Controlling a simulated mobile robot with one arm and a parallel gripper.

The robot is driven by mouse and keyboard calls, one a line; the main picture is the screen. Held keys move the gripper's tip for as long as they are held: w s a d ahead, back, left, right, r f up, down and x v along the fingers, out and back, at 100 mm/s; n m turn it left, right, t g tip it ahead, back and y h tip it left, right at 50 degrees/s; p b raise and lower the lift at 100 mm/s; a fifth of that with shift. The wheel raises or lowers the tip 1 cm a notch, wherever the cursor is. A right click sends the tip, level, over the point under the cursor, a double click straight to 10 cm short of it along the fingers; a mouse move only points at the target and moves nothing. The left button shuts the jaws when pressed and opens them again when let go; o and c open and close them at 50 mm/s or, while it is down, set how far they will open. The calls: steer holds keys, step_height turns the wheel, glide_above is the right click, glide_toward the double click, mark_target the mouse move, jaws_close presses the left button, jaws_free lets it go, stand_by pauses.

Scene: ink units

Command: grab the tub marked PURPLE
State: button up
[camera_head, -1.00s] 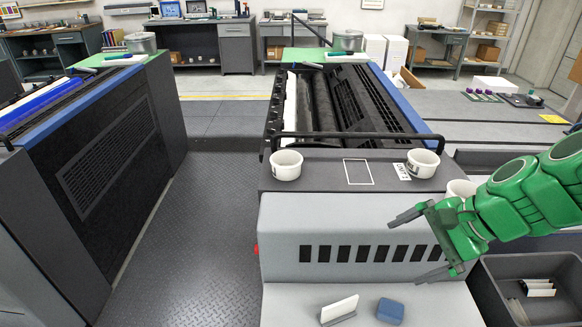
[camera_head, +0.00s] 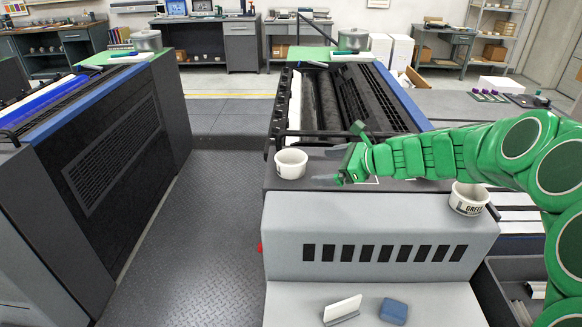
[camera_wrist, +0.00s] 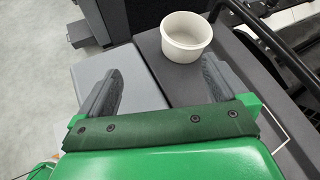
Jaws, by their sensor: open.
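A white tub (camera_head: 290,163) stands at the left end of the dark top of the ink unit. A dark mark shows at its left side but I cannot read it. A second white tub (camera_head: 469,198), marked GREEN, stands at the right, partly under my arm. No PURPLE marking is readable. My gripper (camera_head: 326,165) is open and empty, just right of the left tub, with its fingers pointing towards it. In the wrist view a white tub (camera_wrist: 185,37) is ahead of the fingers, nearer the right one, not between them; it looks empty and shows no lettering.
A black rail (camera_head: 300,136) runs behind the left tub. The grey sloped cover (camera_head: 380,215) lies in front. A white card (camera_head: 342,308) and a blue block (camera_head: 393,311) sit on the lower ledge. A dark bin (camera_head: 495,297) stands at the right. My arm hides the top's right part.

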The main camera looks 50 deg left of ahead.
mark_target(303, 164)
steer(key=a+f+m, duration=0.1)
steer(key=a, duration=0.1)
steer(key=w+a+f+m, duration=0.1)
steer(key=a, duration=0.2)
steer(key=w+a+f+m, duration=0.1)
steer(key=a+f, duration=0.1)
steer(key=shift+a+y, duration=0.25)
steer(key=shift+y, duration=0.15)
steer(key=shift+x, duration=1.1)
steer(key=shift+w+a+r+x, duration=0.1)
steer(key=shift+r+x, duration=0.05)
steer(key=shift+x, duration=0.6)
steer(key=shift+w+a+r+x, duration=0.1)
steer(key=shift+x, duration=0.65)
steer(key=shift+w+a+r+x, duration=0.1)
steer(key=shift+r+x, duration=0.05)
steer(key=shift+x, duration=0.6)
steer(key=shift+s+a+f, duration=0.15)
steer(key=shift+a+f, duration=0.05)
steer(key=shift+a, duration=0.15)
steer(key=c, duration=0.9)
steer(key=shift+r, duration=0.15)
